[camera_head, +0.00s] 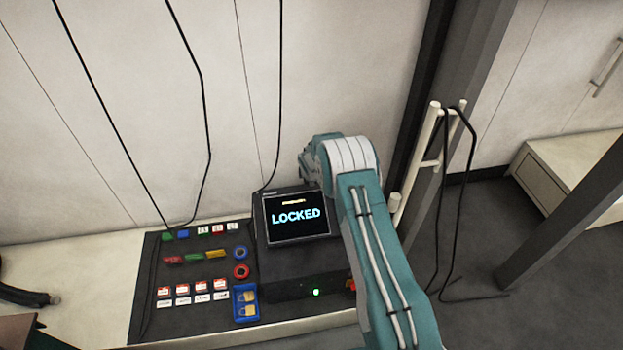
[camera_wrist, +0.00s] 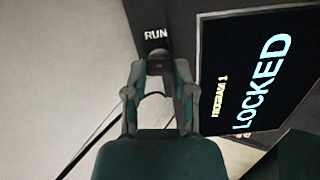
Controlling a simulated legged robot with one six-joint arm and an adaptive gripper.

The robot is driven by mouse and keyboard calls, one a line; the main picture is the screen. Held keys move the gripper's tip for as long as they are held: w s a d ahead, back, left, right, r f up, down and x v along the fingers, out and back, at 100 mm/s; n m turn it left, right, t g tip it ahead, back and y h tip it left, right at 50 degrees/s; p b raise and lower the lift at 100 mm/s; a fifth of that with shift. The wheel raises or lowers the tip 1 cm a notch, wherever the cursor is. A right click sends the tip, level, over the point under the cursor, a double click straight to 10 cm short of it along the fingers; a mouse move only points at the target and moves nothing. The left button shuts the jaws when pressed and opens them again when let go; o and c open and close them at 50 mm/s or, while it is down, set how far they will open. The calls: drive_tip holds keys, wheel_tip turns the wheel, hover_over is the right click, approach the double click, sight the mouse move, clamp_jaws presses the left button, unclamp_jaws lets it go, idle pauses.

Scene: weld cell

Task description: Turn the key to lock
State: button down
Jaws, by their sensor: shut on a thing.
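The black control box (camera_head: 300,265) stands on the bench, and its screen (camera_head: 297,215) reads LOCKED. The same screen (camera_wrist: 258,72) fills the right of the wrist view. My gripper (camera_wrist: 158,70) is at the box's side face, just below a white RUN label (camera_wrist: 156,34). Its fingers are closed around a small dark piece, the key (camera_wrist: 157,56), of which little shows. The key's exact angle cannot be made out. In the head view my teal arm hides the gripper and the key.
Left of the box lies a dark mat (camera_head: 150,300) with colored tags, red-and-white labels and tape rolls. A blue tray (camera_head: 245,303) holds padlocks. A white rail with black cables (camera_head: 432,150) stands right of my arm. Black cables hang along the wall behind.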

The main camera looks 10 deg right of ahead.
drive_tip(key=shift+f+n, duration=0.1)
drive_tip(key=shift+n, duration=0.4)
drive_tip(key=shift+s, duration=0.1)
drive_tip(key=shift+c, duration=2.2)
unclamp_jaws()
drive_tip(key=shift+s+a+r, duration=0.1)
drive_tip(key=shift+r, duration=0.4)
drive_tip(key=d+v, duration=0.1)
drive_tip(key=v, duration=0.9)
drive_tip(key=shift+s+a+r, duration=0.25)
drive_tip(key=shift+a+r, duration=0.1)
drive_tip(key=shift+a, duration=0.2)
